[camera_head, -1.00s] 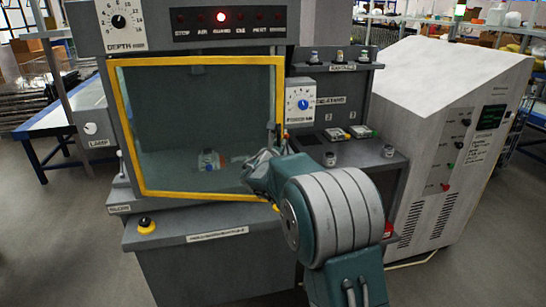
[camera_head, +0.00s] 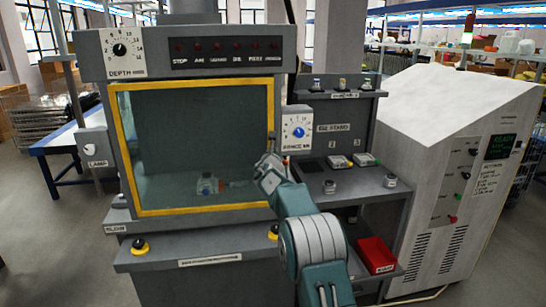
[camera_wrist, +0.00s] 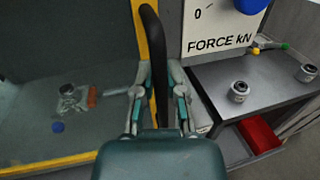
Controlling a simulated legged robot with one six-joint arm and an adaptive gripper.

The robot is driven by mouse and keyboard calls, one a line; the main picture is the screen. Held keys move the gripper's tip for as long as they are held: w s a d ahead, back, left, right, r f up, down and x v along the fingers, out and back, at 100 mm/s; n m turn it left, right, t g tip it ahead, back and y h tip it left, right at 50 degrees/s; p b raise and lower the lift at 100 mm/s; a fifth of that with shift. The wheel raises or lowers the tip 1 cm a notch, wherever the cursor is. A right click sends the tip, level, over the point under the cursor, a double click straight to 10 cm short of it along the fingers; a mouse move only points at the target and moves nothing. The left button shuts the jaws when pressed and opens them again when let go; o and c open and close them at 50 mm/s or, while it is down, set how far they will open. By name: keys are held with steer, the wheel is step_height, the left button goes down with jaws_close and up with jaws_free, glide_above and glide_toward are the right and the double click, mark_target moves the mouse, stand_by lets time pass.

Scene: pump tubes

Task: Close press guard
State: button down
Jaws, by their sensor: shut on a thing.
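The press guard is a clear panel in a yellow frame (camera_head: 194,210) across the front of the grey press. Its yellow edge also shows in the wrist view (camera_wrist: 140,28). The frame appears flush with the press front. A black handle (camera_wrist: 152,40) stands upright at the guard's right edge. My gripper (camera_head: 268,168) is at that edge and, in the wrist view (camera_wrist: 162,85), its fingers are shut around the handle. Behind the panel, a small clear part with a blue piece (camera_head: 207,185) sits on the press bed. The fingers hide part of the handle.
A row of indicator lamps (camera_head: 230,45), all dark, sits above the guard. Yellow-ringed buttons (camera_head: 140,247) are on the front ledge. On the right are a dial panel (camera_head: 297,130), a small shelf with fittings (camera_head: 390,181), a red bin (camera_head: 376,255) and a white cabinet (camera_head: 450,150).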

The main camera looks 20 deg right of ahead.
steer(key=shift+w+d+y, duration=0.15)
steer(key=shift+w+y, duration=0.15)
steer(key=shift+w, duration=0.55)
steer(key=shift+w, duration=0.1)
steer(key=c, duration=0.7)
jaws_free()
steer(key=shift+w+f, duration=0.1)
steer(key=v, duration=1.2)
steer(key=shift+f, duration=0.1)
